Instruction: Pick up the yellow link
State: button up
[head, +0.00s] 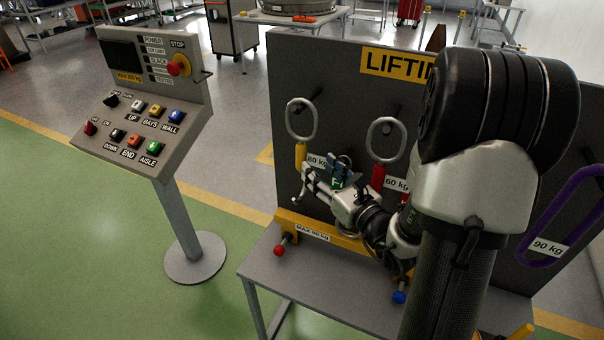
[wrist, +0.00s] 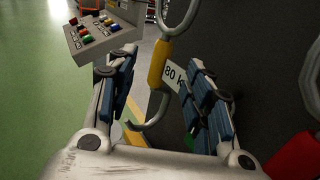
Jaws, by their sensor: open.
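The yellow link (head: 300,157) hangs at the left of the dark board. It has a grey metal ring above, a yellow sleeve in the middle and a grey hook below. My gripper (head: 322,175) is open beside its lower part, close to the board. In the wrist view, the yellow sleeve (wrist: 158,63) shows in the gap between the two fingers of my gripper (wrist: 163,60), with the hook lower in the gap. The fingers are apart and I see no grip on it. I cannot tell whether they touch it.
A red link (head: 378,177) marked 60 kg hangs right of it, and a purple link (head: 541,240) marked 90 kg hangs at far right. A yellow beam (head: 345,238) lies below on the grey table (head: 262,265). A control pedestal (head: 145,110) stands left.

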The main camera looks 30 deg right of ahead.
aim_at(304, 154)
jog(key=w, duration=0.3)
jog(key=w+b, duration=0.1)
jog(key=w, duration=0.1)
jog(key=shift+a, duration=0.25)
jog(key=w, duration=0.3)
jog(key=w+b, duration=0.1)
jog(key=shift+w+d+f, duration=0.1)
jog(key=shift+w+f, duration=0.05)
jog(key=shift+f, duration=0.15)
jog(key=shift+w, duration=0.55)
jog(key=shift+c, duration=0.3)
grip_shut()
jog(key=shift+r, duration=0.15)
